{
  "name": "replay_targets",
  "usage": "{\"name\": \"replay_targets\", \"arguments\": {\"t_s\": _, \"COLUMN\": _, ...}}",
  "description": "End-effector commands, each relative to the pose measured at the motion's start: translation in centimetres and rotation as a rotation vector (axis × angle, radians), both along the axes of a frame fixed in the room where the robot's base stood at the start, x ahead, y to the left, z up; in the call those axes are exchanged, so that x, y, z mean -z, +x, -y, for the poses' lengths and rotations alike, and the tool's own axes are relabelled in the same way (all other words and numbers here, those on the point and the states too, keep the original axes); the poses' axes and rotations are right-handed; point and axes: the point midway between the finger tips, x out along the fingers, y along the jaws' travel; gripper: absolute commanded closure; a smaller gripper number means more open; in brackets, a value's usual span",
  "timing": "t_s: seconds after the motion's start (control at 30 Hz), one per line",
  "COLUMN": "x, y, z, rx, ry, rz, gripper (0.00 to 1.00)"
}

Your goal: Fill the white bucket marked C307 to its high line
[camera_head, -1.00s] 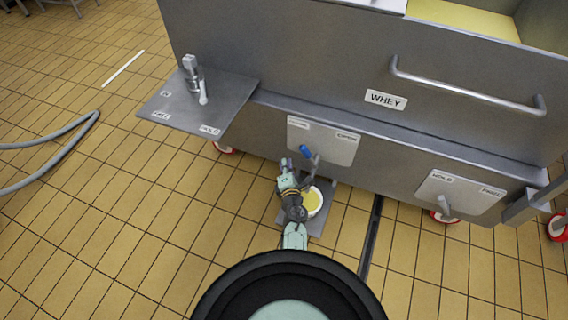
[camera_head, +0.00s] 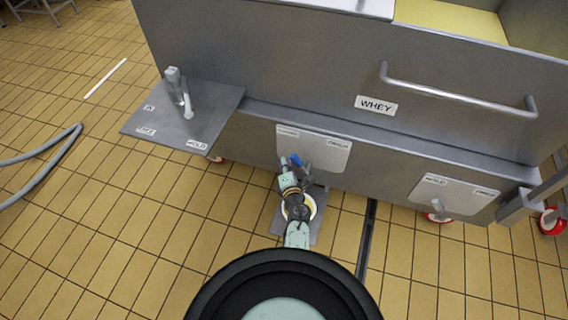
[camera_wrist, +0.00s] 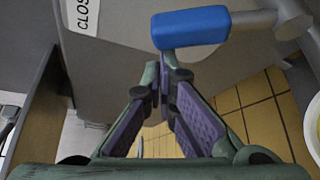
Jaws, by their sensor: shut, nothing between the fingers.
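A white bucket (camera_head: 313,207) stands on a grey plate on the floor below the vat's valve. My arm covers most of it, and yellow shows inside its rim. Its marking and high line cannot be read. Its rim also shows at the right edge of the wrist view (camera_wrist: 314,128). The valve's blue handle (camera_head: 296,160) points up and left, in front of a panel with a label at each top corner. My gripper (camera_head: 285,163) is shut and empty, left of the handle.
The steel vat marked WHEY (camera_head: 350,60) fills the back. A second valve panel (camera_head: 455,197) is at right. A grey hose (camera_head: 55,160) lies at far left. A dark floor channel (camera_head: 367,240) runs right of the bucket.

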Motion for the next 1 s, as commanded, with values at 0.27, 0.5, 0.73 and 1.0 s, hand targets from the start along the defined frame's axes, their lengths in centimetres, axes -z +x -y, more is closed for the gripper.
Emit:
{"name": "replay_targets", "arguments": {"t_s": 0.27, "x": -2.0, "y": -0.5, "z": 1.9, "rx": 0.005, "ry": 0.112, "rz": 0.035, "gripper": 1.00}}
{"name": "replay_targets", "arguments": {"t_s": 0.5, "x": -2.0, "y": -0.7, "z": 2.4, "rx": 0.002, "ry": 0.191, "rz": 0.063, "gripper": 1.00}}
{"name": "replay_targets", "arguments": {"t_s": 0.73, "x": -2.0, "y": -0.7, "z": 2.3, "rx": 0.002, "ry": 0.189, "rz": 0.062, "gripper": 1.00}}
{"name": "replay_targets", "arguments": {"t_s": 1.0, "x": -1.2, "y": 0.1, "z": 0.4, "rx": 0.000, "ry": 0.190, "rz": 0.063, "gripper": 1.00}}
